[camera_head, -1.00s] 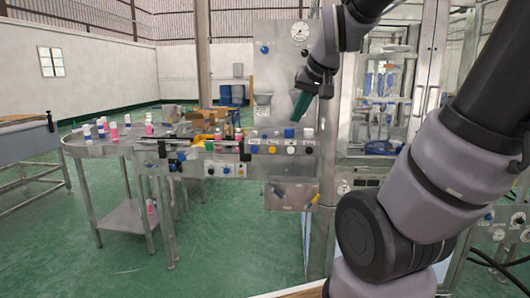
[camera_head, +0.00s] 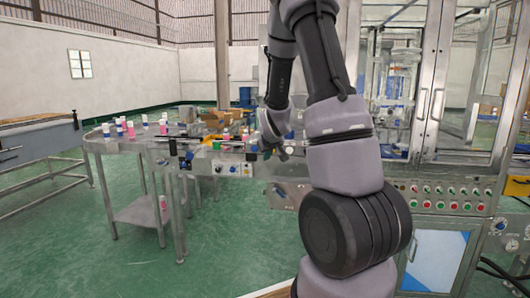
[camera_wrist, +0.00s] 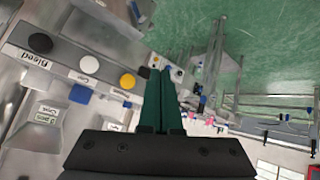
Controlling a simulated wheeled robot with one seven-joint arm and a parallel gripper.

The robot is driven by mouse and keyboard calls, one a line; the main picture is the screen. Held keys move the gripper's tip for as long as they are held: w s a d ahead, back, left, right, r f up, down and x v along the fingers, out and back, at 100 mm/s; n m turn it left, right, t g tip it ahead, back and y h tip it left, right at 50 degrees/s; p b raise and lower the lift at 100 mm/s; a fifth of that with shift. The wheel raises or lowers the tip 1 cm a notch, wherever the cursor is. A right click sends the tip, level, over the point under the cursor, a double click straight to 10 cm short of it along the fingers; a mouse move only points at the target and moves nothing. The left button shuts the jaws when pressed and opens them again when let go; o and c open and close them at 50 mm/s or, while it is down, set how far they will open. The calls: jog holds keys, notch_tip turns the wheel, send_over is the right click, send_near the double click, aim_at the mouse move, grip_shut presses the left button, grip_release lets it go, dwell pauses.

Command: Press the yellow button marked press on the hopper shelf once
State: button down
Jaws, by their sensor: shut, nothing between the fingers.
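The yellow button (camera_wrist: 128,81) shows in the wrist view on the shelf's grey front, just left of my green fingers. The small label beside it is too small to read surely. My gripper (camera_wrist: 159,72) is shut and empty, its tips pointing to the shelf edge, to the right of the yellow button; I cannot tell whether they touch anything. In the head view my gripper (camera_head: 268,154) is at the hopper shelf, and my arm hides most of the button row there.
In the wrist view, a white button (camera_wrist: 89,64) and a black button (camera_wrist: 40,43) labelled Bleed are in the same row, with a blue knob (camera_wrist: 80,94) below. A round table (camera_head: 120,146) with several bottles stands left. A glass-doored machine (camera_head: 440,90) is at right.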

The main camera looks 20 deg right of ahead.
jog(key=shift+w+f, duration=0.2)
jog(key=shift+f, duration=0.05)
jog(key=shift+w, duration=0.1)
jog(key=w+d, duration=0.4)
jog(key=w, duration=0.3)
jog(key=shift+d, duration=0.4)
jog(key=shift+w, duration=0.1)
dwell(1.9)
jog(key=shift+w+d, duration=0.25)
